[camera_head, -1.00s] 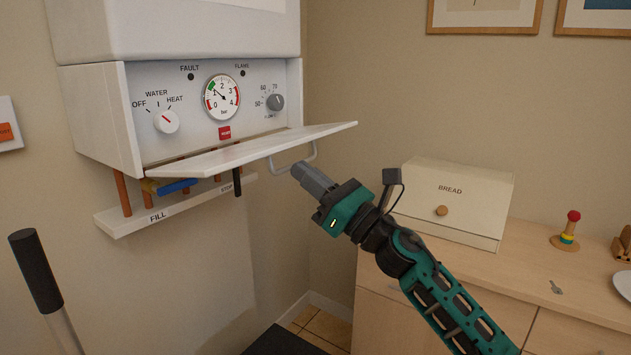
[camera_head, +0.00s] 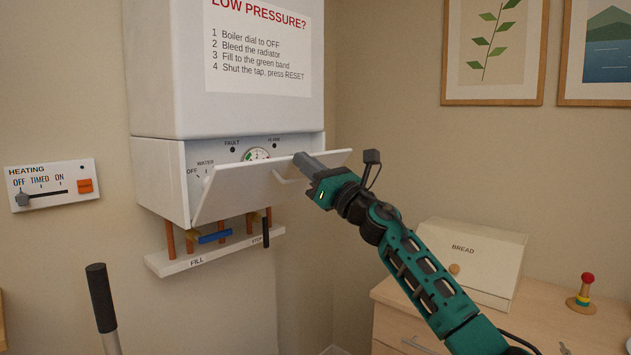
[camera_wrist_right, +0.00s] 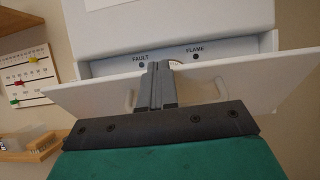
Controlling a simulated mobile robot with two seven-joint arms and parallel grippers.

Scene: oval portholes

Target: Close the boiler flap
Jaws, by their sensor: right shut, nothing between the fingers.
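The white boiler flap (camera_head: 262,182) is hinged along its lower edge and now tilts up steeply, part open, covering much of the control panel. The boiler (camera_head: 165,165) hangs on the wall; its gauge (camera_head: 257,154) shows partly above the flap. My right gripper (camera_head: 303,162) is shut and empty, its fingertips at the flap's outer face near the upper edge, right of the middle. In the right wrist view the shut fingers (camera_wrist_right: 158,85) overlap the flap (camera_wrist_right: 215,85), with the panel behind it. I cannot tell whether they press on it. The left gripper is not in view.
Pipes and a blue tap handle (camera_head: 213,237) sit under the boiler above the FILL rail (camera_head: 190,265). A heating control (camera_head: 52,185) is on the wall at left. A bread box (camera_head: 470,262) stands on the cabinet at right.

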